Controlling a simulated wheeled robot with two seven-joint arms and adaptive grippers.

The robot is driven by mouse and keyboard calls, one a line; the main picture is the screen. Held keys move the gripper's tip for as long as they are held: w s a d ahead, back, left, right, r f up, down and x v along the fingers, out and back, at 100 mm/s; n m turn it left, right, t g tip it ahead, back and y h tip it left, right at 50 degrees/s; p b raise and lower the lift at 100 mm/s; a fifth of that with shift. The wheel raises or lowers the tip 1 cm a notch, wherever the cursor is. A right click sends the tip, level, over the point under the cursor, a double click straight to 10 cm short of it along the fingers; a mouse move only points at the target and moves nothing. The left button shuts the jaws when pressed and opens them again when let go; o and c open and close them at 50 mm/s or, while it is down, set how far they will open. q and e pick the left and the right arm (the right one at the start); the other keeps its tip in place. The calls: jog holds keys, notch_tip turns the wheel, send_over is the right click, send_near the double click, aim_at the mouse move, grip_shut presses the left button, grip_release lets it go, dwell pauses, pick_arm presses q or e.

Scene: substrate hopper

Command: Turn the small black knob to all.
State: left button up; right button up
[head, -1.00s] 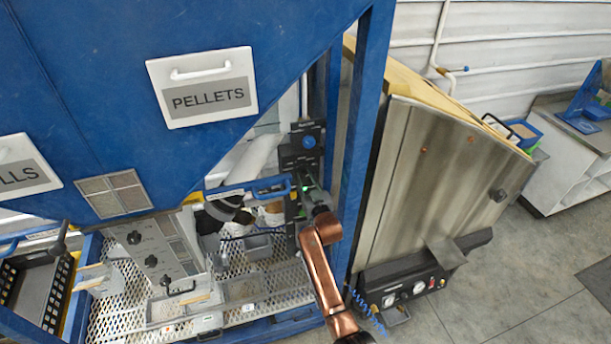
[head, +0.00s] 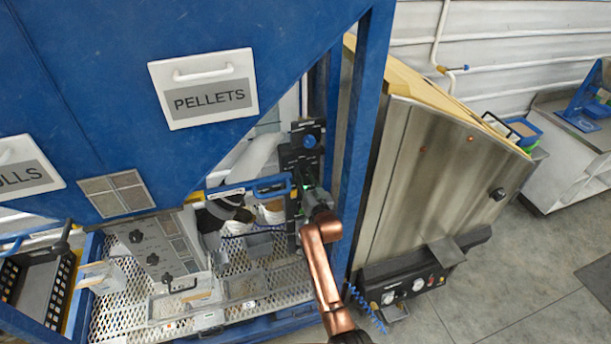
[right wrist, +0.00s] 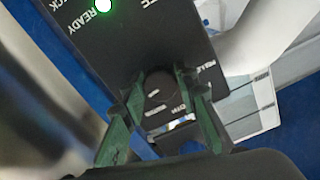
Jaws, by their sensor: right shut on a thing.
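The small black knob (right wrist: 158,92) is on a black control panel (right wrist: 105,38) and sits between the fingers of my right gripper (right wrist: 161,82) in the right wrist view. The gripper is shut on it, with a green finger on each side. Small white lettering surrounds the knob; part reads "PELLE", the rest is too small or hidden. I cannot tell which mark the knob points to. In the head view the right gripper (head: 308,192) is at the lower part of the panel (head: 298,150) and hides the knob. My left gripper is not in view.
A green light (right wrist: 103,5) is lit above the word "READY". A blue frame post (head: 356,140) stands just right of my right arm, with a steel cabinet (head: 440,180) beyond. A grey box with knobs (head: 155,250) stands left.

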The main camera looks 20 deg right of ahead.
jog(key=o, duration=1.1)
jog(key=shift+o, duration=0.2)
jog(key=s, duration=0.7)
jog(key=shift+s, duration=0.25)
jog(key=shift+d, duration=0.15)
